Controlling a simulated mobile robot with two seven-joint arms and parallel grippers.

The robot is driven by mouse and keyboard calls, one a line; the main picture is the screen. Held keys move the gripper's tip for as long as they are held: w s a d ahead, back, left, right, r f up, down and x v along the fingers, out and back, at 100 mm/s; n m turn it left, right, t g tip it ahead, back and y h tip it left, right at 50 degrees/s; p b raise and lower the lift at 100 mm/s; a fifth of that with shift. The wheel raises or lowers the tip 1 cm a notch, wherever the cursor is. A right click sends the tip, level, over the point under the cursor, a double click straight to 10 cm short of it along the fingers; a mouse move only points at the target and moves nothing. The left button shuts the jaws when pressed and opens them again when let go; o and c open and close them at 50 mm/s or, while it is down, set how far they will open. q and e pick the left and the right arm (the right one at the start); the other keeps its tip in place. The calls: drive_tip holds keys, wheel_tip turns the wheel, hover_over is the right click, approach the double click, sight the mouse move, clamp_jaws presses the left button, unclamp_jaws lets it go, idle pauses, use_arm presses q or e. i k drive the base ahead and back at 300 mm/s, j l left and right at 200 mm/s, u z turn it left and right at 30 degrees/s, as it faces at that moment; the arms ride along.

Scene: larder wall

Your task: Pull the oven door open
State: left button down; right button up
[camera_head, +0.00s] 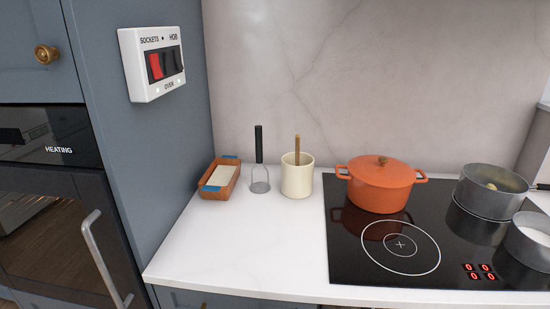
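The oven (50,205) is built into the blue cabinet at the left. Its door has a dark glass front and appears shut. A silver bar handle (101,258) runs slanting down the door's right side, and its lower end is near the bottom edge of the picture. The oven's black panel (48,137) above the door reads "HEATING". Neither of my grippers shows in the head view, so nothing is seen touching the handle.
A white switch box (153,62) with a red switch is on the cabinet side. The white counter (245,245) holds a terracotta dish (233,179), a cream utensil pot (297,178) and a black hob (350,260) with an orange pot (381,188) and grey pans (487,197).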

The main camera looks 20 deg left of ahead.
sight(49, 249)
drive_tip(key=u, duration=2.2)
